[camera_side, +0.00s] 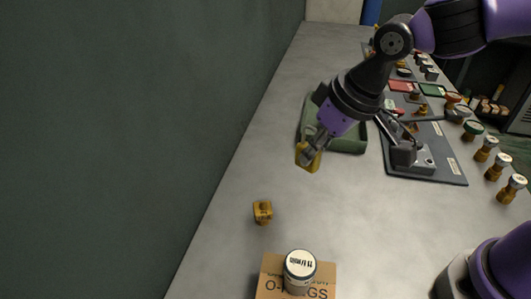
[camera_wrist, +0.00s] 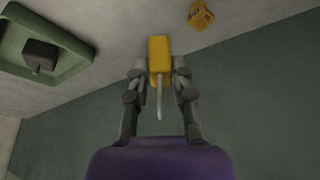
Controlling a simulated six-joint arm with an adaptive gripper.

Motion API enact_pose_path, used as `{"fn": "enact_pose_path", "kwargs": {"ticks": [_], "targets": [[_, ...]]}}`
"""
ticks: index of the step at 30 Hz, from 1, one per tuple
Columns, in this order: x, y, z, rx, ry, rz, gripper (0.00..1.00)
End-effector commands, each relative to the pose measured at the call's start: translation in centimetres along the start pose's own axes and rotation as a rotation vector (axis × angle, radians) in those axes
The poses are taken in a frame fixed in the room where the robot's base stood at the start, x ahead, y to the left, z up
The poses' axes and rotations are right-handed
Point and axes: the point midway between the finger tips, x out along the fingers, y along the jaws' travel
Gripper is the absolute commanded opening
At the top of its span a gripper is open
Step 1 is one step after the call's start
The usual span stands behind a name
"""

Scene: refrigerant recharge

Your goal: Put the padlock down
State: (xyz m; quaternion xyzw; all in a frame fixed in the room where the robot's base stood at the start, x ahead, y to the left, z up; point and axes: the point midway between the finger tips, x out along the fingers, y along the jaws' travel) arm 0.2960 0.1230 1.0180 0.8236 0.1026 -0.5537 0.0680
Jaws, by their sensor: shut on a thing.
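The padlock (camera_side: 307,158) has a yellow body and a grey shackle. My gripper (camera_side: 312,150) is shut on it and holds it in front of the green tray, seemingly above the bench. In the wrist view the padlock (camera_wrist: 159,62) sits between the two fingers of my gripper (camera_wrist: 159,75), with its shackle pointing toward the palm. The bench top (camera_side: 215,215) is light grey; the exact gap between padlock and bench is hard to tell.
A green tray (camera_side: 348,144) lies behind my gripper. A cardboard O-rings box (camera_side: 270,285) with a white-lidded jar (camera_side: 299,268) is in front. A dark panel (camera_side: 440,165) and several fittings line the right. Bare bench lies around the fitting.

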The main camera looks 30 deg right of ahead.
Motion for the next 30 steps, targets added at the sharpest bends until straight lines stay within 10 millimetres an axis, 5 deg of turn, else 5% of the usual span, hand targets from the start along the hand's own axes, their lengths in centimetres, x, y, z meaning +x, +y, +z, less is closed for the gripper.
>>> {"fn": "enact_pose_path", "kwargs": {"ticks": [3, 8, 21, 30], "targets": [[-0.6, 3.3, 1.6, 0.142, 0.007, 0.06, 0.0], [-0.3, 5.7, 2.7, 0.223, 0.008, 0.096, 0.0], [5.7, 15.3, 3.5, 0.227, 0.005, 0.096, 0.0], [8.5, 16.5, 4.3, 0.22, 0.003, 0.092, 0.0]]}}
